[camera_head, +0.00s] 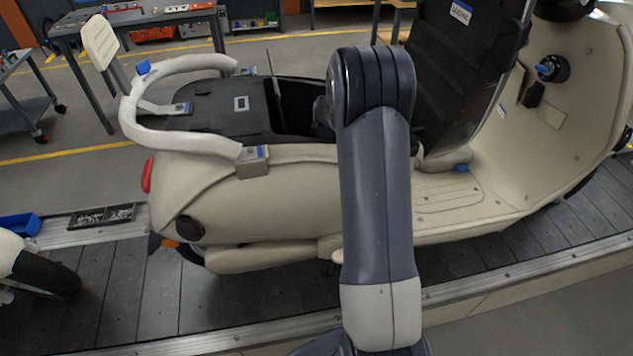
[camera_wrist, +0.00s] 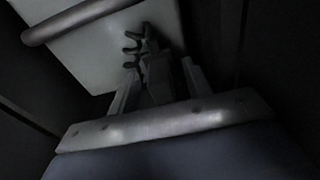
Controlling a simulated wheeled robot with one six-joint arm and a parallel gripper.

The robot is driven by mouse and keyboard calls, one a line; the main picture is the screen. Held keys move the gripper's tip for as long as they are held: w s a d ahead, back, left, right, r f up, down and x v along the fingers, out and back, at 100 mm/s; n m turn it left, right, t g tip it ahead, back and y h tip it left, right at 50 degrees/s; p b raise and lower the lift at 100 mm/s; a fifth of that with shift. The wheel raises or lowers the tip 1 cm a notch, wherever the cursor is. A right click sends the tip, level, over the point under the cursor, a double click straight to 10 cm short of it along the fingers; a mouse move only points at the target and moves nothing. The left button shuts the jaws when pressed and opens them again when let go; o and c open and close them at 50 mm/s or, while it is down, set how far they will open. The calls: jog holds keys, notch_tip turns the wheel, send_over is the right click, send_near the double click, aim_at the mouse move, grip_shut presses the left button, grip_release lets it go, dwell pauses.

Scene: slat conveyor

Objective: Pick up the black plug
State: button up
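In the wrist view, a dark pronged piece (camera_wrist: 143,45), which looks like the black plug, lies against a pale grey panel ahead of my gripper (camera_wrist: 160,78). My two fingers stand apart, one on each side of the dark piece's near part. The picture is dim, and I cannot tell whether either finger touches it. In the head view, my arm reaches into the scooter's open seat compartment (camera_head: 294,105). My gripper and the plug are hidden there.
The cream scooter (camera_head: 250,205) stands on the slat conveyor (camera_head: 110,300), its black seat (camera_head: 455,70) raised. A pale grab rail (camera_head: 185,140) curves around the rear. In the wrist view, a brownish tube (camera_wrist: 75,20) crosses the pale panel, with dark walls at both sides.

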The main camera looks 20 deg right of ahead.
grip_shut()
jog(key=shift+r, duration=0.1)
dwell(0.3)
notch_tip(320, 180, up, 28)
jog(key=p, duration=0.7)
jog(key=shift+f, duration=0.25)
dwell(2.2)
jog(key=shift+r, duration=0.1)
jog(key=shift+r, duration=0.2)
jog(key=shift+r, duration=0.9)
